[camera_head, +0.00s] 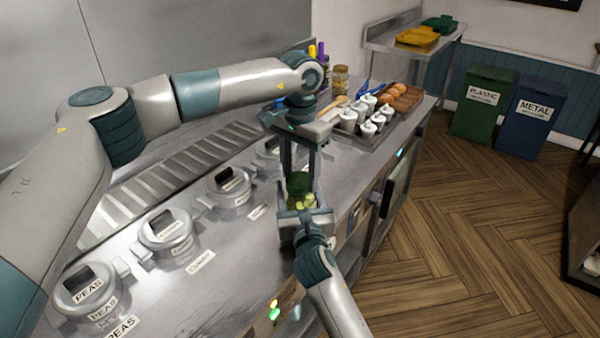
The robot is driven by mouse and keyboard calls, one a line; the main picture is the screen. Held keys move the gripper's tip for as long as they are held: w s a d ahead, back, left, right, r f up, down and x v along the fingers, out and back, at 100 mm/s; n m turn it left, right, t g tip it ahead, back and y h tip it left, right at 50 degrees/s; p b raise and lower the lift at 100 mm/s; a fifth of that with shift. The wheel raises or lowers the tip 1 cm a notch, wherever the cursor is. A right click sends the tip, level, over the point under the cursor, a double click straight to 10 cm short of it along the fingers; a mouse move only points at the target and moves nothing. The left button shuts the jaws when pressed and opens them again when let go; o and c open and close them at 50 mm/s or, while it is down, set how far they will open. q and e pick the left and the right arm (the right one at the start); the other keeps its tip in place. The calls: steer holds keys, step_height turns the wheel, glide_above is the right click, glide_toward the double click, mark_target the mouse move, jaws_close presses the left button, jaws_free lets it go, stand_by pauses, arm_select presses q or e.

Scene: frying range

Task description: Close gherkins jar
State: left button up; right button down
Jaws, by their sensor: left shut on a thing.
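The gherkins jar (301,201), clear with green pieces inside, is in the middle of the head view at the counter's front edge. Its dark green lid (299,184) is at the top of the jar. I cannot tell whether it is seated. My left gripper (299,172) points down from above and is shut on the lid. My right gripper (305,211) comes from below, its fingers around the jar's lower part. Whether they press on the glass is hard to see. The jar's base is hidden behind the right gripper.
Several lidded metal containers, one a peas container (88,291), line the counter (215,290) at left. A tray of white cups (368,118) and buns (396,92) stand behind. A small glass jar (341,78) is at the back.

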arm_select(q)
steer(key=o, duration=1)
steer(key=shift+r, duration=0.15)
steer(key=shift+r, duration=2.15)
steer(key=shift+n, duration=0.3)
steer(key=shift+c, duration=0.4)
